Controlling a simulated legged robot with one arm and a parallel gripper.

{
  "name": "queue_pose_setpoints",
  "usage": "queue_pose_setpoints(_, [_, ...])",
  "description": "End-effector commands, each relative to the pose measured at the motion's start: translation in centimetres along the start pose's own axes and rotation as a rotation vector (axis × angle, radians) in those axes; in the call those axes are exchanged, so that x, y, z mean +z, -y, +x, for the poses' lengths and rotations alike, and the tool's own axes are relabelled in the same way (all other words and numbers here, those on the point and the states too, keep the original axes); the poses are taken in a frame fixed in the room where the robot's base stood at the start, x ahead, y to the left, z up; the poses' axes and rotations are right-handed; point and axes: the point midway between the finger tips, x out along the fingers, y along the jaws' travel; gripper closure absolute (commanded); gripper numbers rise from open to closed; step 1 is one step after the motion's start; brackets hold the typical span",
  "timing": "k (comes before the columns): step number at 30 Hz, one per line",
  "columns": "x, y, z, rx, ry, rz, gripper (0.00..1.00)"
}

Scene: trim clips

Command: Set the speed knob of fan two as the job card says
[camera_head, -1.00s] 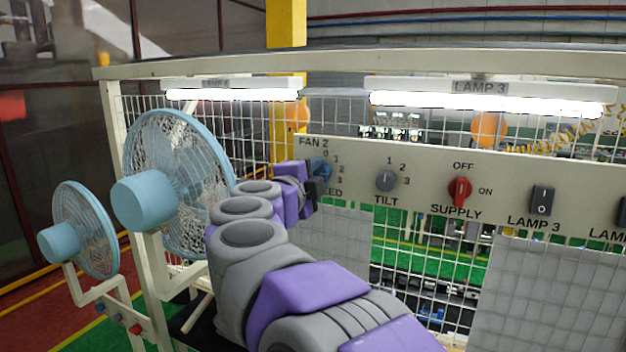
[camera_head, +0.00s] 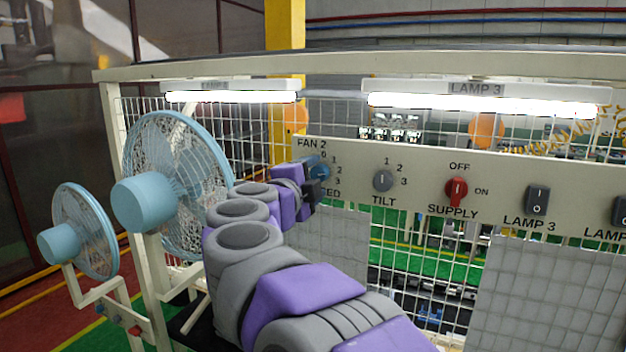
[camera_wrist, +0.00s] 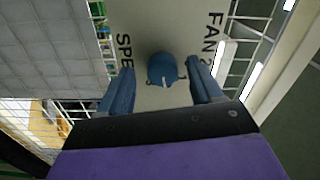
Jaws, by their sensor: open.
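The blue speed knob (camera_head: 320,171) of fan two is on the cream panel, between the FAN 2 label and the partly hidden SPEED label. In the wrist view the knob (camera_wrist: 163,70) shows a white pointer line and lies between the two blue fingers of my gripper (camera_wrist: 160,90). The fingers are open, with a gap on each side of the knob. In the head view my gripper (camera_head: 311,186) is at the panel by the knob and covers part of the scale. The scale figures 0, 1, 2 and 3 show beside the knob. No job card can be made out.
To the right on the panel (camera_head: 410,165) are a grey TILT knob (camera_head: 383,181), a red SUPPLY switch (camera_head: 456,191) and a LAMP 3 rocker (camera_head: 536,200). Two blue fans (camera_head: 180,185) stand at the left. Wire mesh lies behind the panel.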

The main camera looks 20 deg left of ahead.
Motion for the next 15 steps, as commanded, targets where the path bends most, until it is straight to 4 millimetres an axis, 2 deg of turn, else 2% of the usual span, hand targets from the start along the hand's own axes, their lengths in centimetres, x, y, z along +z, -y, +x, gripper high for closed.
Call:
queue_pose_setpoints(5, [-0.1, 0.1, -2.7, -0.003, 0.003, 0.004, 0.35])
queue_pose_setpoints(15, [-0.1, -0.1, -10.2, -0.001, 0.005, 0.004, 0.35])
